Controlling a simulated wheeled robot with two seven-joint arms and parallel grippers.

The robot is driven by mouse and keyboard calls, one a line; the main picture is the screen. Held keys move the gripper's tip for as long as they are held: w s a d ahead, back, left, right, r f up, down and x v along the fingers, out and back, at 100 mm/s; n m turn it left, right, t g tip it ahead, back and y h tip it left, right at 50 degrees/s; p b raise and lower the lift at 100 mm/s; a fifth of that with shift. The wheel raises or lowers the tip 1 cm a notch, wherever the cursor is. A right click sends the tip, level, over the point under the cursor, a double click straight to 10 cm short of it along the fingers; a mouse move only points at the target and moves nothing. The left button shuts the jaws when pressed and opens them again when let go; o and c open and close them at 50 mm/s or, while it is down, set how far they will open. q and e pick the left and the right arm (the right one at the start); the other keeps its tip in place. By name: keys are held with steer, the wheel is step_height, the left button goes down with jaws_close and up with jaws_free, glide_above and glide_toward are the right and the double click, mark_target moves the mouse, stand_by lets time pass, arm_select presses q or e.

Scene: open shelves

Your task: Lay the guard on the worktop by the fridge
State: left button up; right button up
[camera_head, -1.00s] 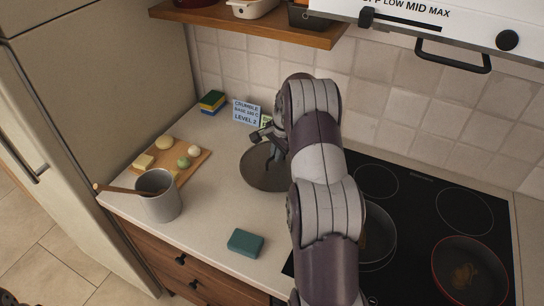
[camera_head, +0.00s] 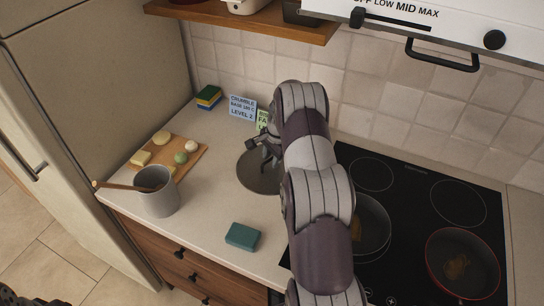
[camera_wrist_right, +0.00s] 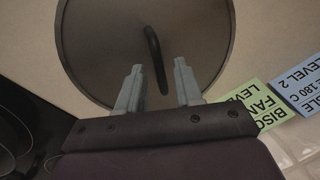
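The guard is a round dark disc (camera_head: 256,179) with an upright dark loop handle. It lies flat on the light worktop (camera_head: 215,205), left of the hob. In the right wrist view the guard (camera_wrist_right: 100,45) fills the upper middle, with its handle (camera_wrist_right: 153,50) rising towards me. My right gripper (camera_head: 262,147) is just above the guard. In the wrist view its two fingers (camera_wrist_right: 158,72) are apart, with the handle between them and gaps on both sides. The fridge (camera_head: 95,80) stands at the left. A dark piece in the lower left corner may be my left gripper (camera_head: 18,296).
A grey crock (camera_head: 158,200) with a wooden spoon and a board (camera_head: 192,162) of food stand towards the fridge. A teal block (camera_head: 242,236) lies near the front edge. Cards (camera_head: 242,107) and a sponge (camera_head: 208,97) are at the back. Pans (camera_head: 462,265) stand on the hob.

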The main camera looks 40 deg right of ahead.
mark_target(275, 172)
step_height(275, 172, up, 12)
steer(key=s+b, duration=0.2)
steer(key=s+a+n, duration=0.4)
steer(key=a+n, duration=0.1)
steer(key=a, duration=0.4)
steer(key=s+a+n, duration=0.4)
steer(key=a+n, duration=0.1)
steer(key=a, duration=0.4)
steer(key=s+a+n, duration=0.7)
steer(key=s+a, duration=0.1)
steer(key=s, duration=0.4)
steer(key=shift+s+a+f+g, duration=0.2)
steer(key=shift+s+f+g, duration=0.1)
steer(key=shift+g, duration=0.1)
